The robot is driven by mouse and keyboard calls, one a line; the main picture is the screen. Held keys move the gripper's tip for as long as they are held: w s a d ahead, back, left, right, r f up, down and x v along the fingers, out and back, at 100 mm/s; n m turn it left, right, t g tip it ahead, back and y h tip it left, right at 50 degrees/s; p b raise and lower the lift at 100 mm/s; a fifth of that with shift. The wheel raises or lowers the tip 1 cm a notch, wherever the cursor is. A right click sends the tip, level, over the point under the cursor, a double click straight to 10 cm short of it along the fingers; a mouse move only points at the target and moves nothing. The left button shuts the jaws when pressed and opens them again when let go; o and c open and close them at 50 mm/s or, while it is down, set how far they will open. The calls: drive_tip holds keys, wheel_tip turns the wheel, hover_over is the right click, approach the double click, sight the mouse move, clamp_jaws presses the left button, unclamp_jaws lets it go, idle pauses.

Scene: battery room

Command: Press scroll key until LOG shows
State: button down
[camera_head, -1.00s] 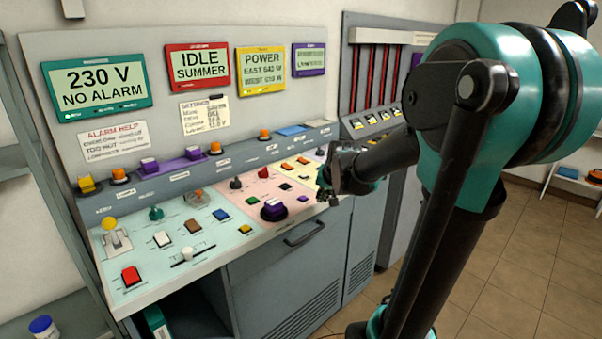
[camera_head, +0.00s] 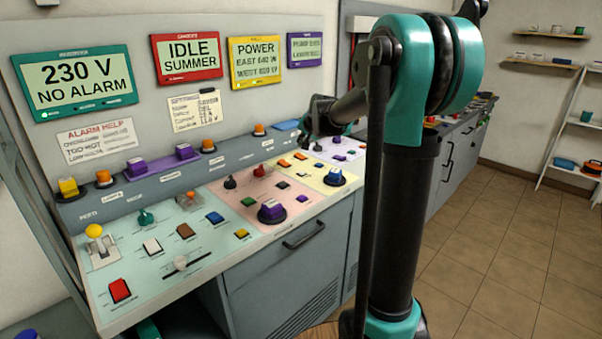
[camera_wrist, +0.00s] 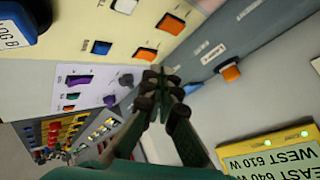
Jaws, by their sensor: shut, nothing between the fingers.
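The yellow display (camera_head: 255,62) reads POWER, EAST 640 W, WEST 610 W; part of it shows in the wrist view (camera_wrist: 275,155). The red display (camera_head: 187,57) reads IDLE SUMMER, and the green display (camera_head: 75,83) reads 230 V, NO ALARM. The purple display (camera_head: 304,49) has text too small to read surely. A blue-capped key (camera_wrist: 12,22) lettered LOG B sits at the wrist view's upper left. I cannot tell which key is the scroll key. My gripper (camera_wrist: 157,80) is shut and empty over the rear of the console, near the ledge; in the head view it is dark (camera_head: 304,142).
An orange ledge button (camera_wrist: 230,72) is right of my fingertips in the wrist view. The yellow panel (camera_wrist: 181,60) and white panel (camera_wrist: 78,95) carry several keys. A purple-topped knob (camera_head: 271,210) stands on the pink panel. Floor (camera_head: 500,235) at right is clear.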

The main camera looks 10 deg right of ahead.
sight(302, 173)
drive_tip(key=shift+f, duration=4.4)
drive_tip(key=shift+f, duration=0.1)
drive_tip(key=shift+f, duration=0.3)
drive_tip(key=shift+f, duration=0.45)
drive_tip(key=shift+r, duration=0.85)
